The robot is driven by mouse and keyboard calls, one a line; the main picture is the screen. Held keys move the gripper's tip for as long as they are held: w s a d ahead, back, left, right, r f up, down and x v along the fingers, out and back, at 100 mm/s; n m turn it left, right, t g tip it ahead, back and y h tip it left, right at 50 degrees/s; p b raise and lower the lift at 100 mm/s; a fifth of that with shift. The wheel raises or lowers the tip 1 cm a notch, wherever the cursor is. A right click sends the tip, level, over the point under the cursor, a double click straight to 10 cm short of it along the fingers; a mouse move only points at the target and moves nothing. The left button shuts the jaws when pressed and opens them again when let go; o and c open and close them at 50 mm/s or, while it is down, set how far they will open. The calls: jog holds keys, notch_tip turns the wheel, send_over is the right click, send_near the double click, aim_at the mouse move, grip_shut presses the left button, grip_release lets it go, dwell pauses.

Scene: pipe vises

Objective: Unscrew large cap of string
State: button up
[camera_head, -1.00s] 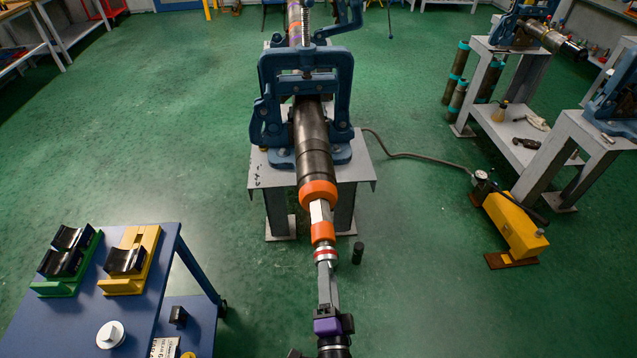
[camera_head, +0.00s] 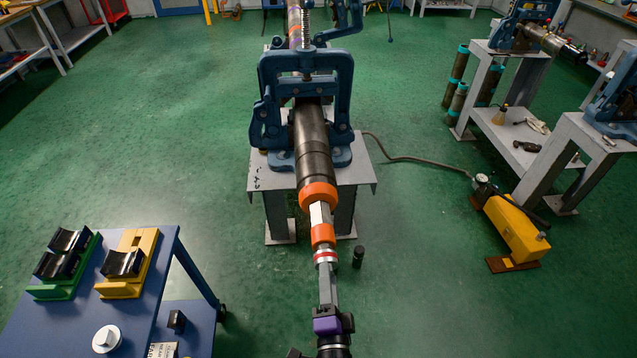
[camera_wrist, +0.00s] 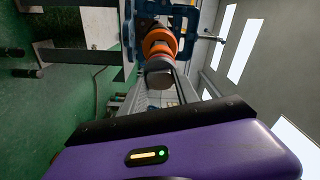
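A dark pipe string (camera_head: 314,150) is clamped in a blue vise (camera_head: 305,88) and points toward me. A large orange ring-shaped cap (camera_head: 318,195) is at its near end; the cap also shows in the wrist view (camera_wrist: 160,42). A pale flat-sided piece (camera_head: 320,214), a second orange ring (camera_head: 323,235) and a red-and-white band (camera_head: 326,257) follow in line toward me. My gripper (camera_head: 326,272), with its purple body (camera_wrist: 170,150), is in line with them, its grey part reaching the banded end. Whether its fingers are closed there is unclear.
A blue table (camera_head: 60,325) at lower left holds green (camera_head: 65,285) and yellow (camera_head: 127,280) cradles and a white knob (camera_head: 106,339). A yellow pump (camera_head: 517,228) with a hose stands on the floor at right. A small dark cylinder (camera_head: 359,256) stands near the string. Green floor is open at left.

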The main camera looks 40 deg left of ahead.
grip_shut()
jog(key=n+b, duration=0.2)
jog(key=n, duration=0.5)
jog(key=n+b, duration=0.1)
jog(key=n, duration=0.7)
jog(key=shift+f+g+y+b, duration=0.1)
jog(key=shift+g+y+b, duration=0.2)
jog(key=shift+b, duration=0.1)
jog(key=n, duration=1.4)
jog(key=shift+s+d+f+n+g, duration=0.1)
jog(key=shift+f+n+g, duration=0.05)
jog(key=shift+n+g, duration=0.2)
